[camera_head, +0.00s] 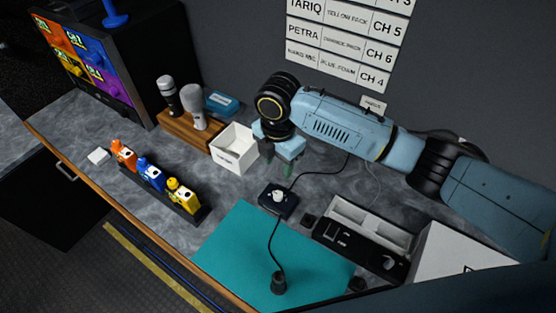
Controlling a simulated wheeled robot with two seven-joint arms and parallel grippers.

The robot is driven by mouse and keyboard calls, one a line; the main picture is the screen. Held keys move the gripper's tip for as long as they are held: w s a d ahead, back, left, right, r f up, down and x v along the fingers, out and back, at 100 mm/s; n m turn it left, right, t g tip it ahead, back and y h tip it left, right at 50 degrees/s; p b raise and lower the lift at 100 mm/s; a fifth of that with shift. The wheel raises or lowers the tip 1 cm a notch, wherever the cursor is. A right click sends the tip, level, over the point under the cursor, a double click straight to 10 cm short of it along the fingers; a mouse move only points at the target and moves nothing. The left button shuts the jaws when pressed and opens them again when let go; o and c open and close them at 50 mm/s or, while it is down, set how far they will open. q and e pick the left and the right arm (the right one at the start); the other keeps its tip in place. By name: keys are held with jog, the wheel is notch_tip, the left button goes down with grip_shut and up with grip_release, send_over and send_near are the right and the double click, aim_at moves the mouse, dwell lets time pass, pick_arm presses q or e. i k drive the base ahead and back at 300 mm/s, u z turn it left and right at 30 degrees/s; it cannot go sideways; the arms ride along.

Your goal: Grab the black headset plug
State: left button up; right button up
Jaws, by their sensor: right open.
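A small black cylindrical piece (278,285), which looks like the headset plug, stands on the teal mat (230,250) near the front edge. A thin black cable runs from it up to a small black box (270,205) with a pale knob on top. My right gripper (279,161) is open and empty, pointing down above the counter. It is behind the black box and well apart from the plug. My left gripper is out of view.
A white open box (233,149) stands left of my right gripper. Microphones (197,107) stand on a wooden block farther left. Orange, blue and yellow units (150,173) sit in a dark rack. A black and white console (358,247) lies right of the mat.

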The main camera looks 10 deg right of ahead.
aim_at(359, 284)
jog(key=k, duration=2)
